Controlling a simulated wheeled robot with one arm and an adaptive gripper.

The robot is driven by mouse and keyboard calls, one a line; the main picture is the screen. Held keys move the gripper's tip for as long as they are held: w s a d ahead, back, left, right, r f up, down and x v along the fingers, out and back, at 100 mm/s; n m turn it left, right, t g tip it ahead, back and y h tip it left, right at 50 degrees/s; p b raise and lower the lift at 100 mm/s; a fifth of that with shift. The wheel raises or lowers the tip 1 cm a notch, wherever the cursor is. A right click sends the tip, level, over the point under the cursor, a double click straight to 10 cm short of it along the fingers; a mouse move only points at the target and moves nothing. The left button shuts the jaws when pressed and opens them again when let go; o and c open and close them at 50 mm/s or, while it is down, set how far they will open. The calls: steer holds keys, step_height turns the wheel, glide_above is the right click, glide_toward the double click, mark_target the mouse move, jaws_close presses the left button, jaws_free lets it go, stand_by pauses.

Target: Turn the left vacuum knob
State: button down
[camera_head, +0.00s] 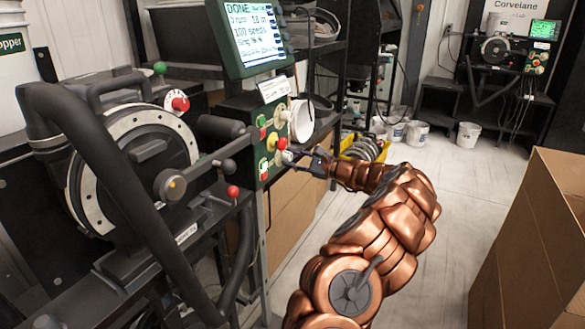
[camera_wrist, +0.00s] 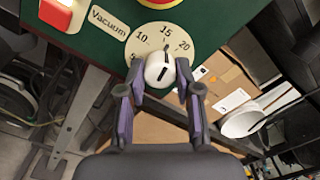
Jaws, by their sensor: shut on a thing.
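The vacuum knob (camera_wrist: 160,68) is a white round knob with a dark pointer line, on a cream dial marked 10, 15 and 20 beside the label "Vacuum" (camera_wrist: 108,22). The dark fingers of my gripper (camera_wrist: 160,82) are on both sides of the knob and shut on it. In the head view, my gripper (camera_head: 293,158) reaches the lower right part of the green control panel (camera_head: 262,178). The knob is small there and partly hidden by the fingers.
A red and white switch (camera_wrist: 62,12) and a red button (camera_wrist: 158,3) sit close to the dial. The seed meter's round disc (camera_head: 135,165) and a red ball lever (camera_head: 233,191) are left of the panel. A cardboard box (camera_head: 535,235) stands right; floor between is clear.

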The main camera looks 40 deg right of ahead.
steer(key=shift+n+b, duration=0.9)
steer(key=c, duration=0.8)
jaws_free()
steer(key=shift+s, duration=0.1)
steer(key=v, duration=1.1)
steer(key=shift+s+d, duration=0.1)
steer(key=shift+s, duration=0.3)
